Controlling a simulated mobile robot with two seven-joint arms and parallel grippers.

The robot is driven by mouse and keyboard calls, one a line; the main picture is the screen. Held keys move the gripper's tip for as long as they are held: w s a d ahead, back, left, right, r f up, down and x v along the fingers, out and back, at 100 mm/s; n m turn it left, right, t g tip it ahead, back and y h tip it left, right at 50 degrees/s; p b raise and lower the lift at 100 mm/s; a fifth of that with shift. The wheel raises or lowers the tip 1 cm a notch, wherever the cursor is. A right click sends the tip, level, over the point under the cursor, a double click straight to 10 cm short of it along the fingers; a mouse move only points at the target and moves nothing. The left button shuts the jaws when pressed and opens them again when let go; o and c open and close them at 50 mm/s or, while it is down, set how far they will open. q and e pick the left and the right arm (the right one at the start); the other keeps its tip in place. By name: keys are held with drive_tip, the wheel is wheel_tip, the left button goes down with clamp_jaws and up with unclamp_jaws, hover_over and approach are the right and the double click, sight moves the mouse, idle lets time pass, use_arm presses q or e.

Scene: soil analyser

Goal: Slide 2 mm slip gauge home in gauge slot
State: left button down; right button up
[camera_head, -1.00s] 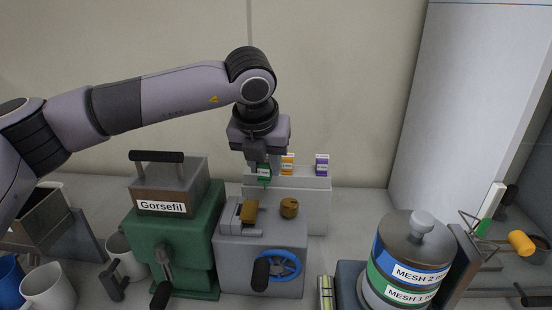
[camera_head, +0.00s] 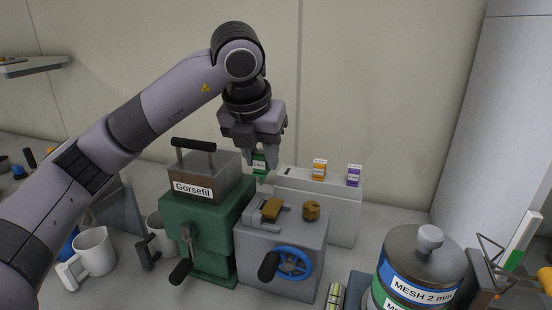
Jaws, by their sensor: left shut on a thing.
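My left gripper (camera_head: 262,148) points down and is shut on the green slip gauge (camera_head: 260,164), which has a white label too small to read. The gauge hangs upright in the air, just left of the pale gauge rack (camera_head: 332,209) and behind the grey machine's top. The grey machine (camera_head: 272,262) has a brass block (camera_head: 271,208) in a grey holder and a brass knob (camera_head: 311,211) on top. I cannot make out the gauge slot clearly. My right gripper is not in view.
An orange gauge (camera_head: 319,169) and a purple gauge (camera_head: 354,175) stand in the rack. The green machine with its Gorsefil hopper (camera_head: 207,176) is close on the left. A blue handwheel (camera_head: 293,264) fronts the grey machine. A mesh canister (camera_head: 422,262) stands at right.

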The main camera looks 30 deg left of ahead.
sight(260, 183)
use_arm(q)
drive_tip(key=shift+a, duration=0.1)
idle(0.3)
drive_tip(key=shift+f+b, duration=1.85)
drive_tip(key=shift+f, duration=0.25)
drive_tip(key=shift+f+b, duration=1.2)
drive_tip(key=shift+f, duration=0.1)
drive_tip(key=shift+f+b, duration=0.35)
drive_tip(key=shift+f, duration=0.1)
drive_tip(key=c, duration=0.7)
unclamp_jaws()
drive_tip(key=shift+c, duration=0.2)
